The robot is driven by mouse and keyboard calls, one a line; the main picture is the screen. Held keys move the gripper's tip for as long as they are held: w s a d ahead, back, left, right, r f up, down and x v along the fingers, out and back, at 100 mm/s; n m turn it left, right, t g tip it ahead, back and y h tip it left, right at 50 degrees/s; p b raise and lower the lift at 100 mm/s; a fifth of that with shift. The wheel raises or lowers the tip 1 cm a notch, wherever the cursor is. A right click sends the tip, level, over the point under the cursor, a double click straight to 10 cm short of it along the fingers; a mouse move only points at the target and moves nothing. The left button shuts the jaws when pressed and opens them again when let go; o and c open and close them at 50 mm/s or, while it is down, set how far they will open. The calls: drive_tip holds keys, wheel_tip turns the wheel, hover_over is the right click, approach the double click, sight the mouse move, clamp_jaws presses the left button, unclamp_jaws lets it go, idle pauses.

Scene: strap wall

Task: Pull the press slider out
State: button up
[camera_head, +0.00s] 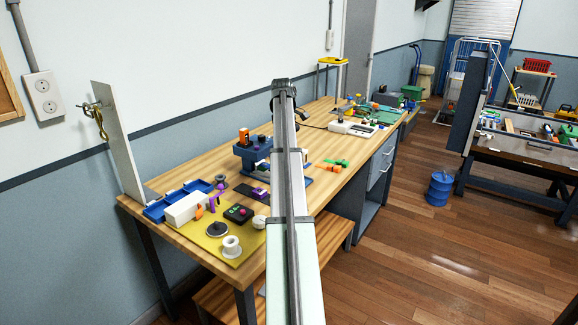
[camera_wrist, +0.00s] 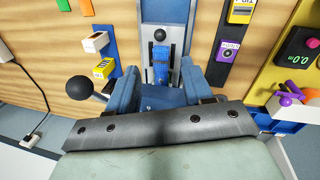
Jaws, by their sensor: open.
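The blue press (camera_head: 254,153) stands on the wooden workbench in the head view, partly behind my arm. In the wrist view its slider (camera_wrist: 160,68) shows as a narrow blue piece on a pale plate, flanked by blue blocks. A black ball knob (camera_wrist: 160,35) is at the slider's front end. A second black knob (camera_wrist: 79,87) sticks out to the left. My gripper (camera_wrist: 160,123) shows as a dark bolted bar at the bottom of the wrist view, over the press's rear. It is open and apart from the slider's knob.
A purple module (camera_wrist: 229,50) and a yellow module (camera_wrist: 240,12) lie right of the press in the wrist view. A yellow block (camera_wrist: 104,68) lies left. The yellow mat (camera_head: 212,245) carries several small items. An upright white panel (camera_head: 118,140) stands at the bench's left end.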

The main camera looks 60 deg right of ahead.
drive_tip(key=f, duration=0.4)
drive_tip(key=d+f, duration=0.1)
drive_tip(key=f, duration=0.3)
drive_tip(key=d+f, duration=0.1)
drive_tip(key=f, duration=0.4)
drive_tip(key=shift+w+d+f, duration=0.1)
drive_tip(key=shift+w+d, duration=0.15)
drive_tip(key=shift+w, duration=0.05)
drive_tip(key=shift+c, duration=0.2)
clamp_jaws()
